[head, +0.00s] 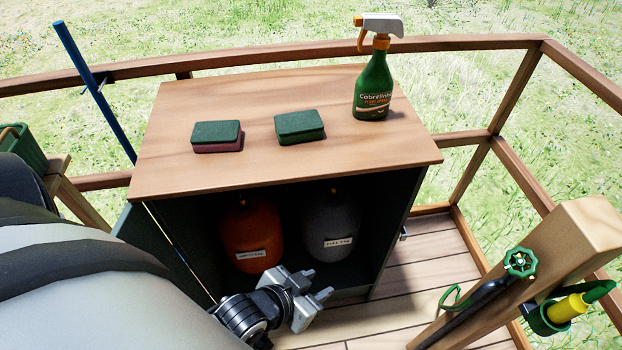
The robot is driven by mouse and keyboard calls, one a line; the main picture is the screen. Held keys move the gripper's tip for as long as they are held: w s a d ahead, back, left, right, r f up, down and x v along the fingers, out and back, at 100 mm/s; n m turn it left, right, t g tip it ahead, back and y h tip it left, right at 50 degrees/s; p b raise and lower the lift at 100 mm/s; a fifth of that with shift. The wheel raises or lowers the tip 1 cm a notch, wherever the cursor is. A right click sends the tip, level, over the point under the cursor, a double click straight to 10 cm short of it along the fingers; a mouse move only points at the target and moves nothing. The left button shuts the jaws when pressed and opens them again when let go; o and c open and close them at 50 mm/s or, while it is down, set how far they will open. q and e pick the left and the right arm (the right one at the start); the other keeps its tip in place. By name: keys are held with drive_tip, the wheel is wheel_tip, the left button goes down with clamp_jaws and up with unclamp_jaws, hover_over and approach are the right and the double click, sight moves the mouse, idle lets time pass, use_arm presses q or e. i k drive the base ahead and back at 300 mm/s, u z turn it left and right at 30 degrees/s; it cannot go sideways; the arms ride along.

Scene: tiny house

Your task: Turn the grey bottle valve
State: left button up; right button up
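The grey bottle (331,222) stands upright inside the dark open cabinet (285,88), to the right of an orange bottle (252,228). Its valve, at the top, is in deep shadow under the cabinet top and hard to make out. My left gripper (318,284) is low in front of the cabinet opening, below and nearer than the two bottles. Its two fingers are apart with nothing between them. It does not appear to touch either bottle. My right gripper is not in view.
Two green sponges (217,134) (299,125) and a green spray bottle (373,88) stand on the cabinet top. An open door (152,240) is at its left. A wooden post (572,242) with a green tap wheel (520,262) is at right. Bare decking (440,262) lies between.

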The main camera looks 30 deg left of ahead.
sight(333, 183)
drive_tip(key=u, duration=1.05)
drive_tip(key=i, duration=0.5)
drive_tip(key=u, duration=0.8)
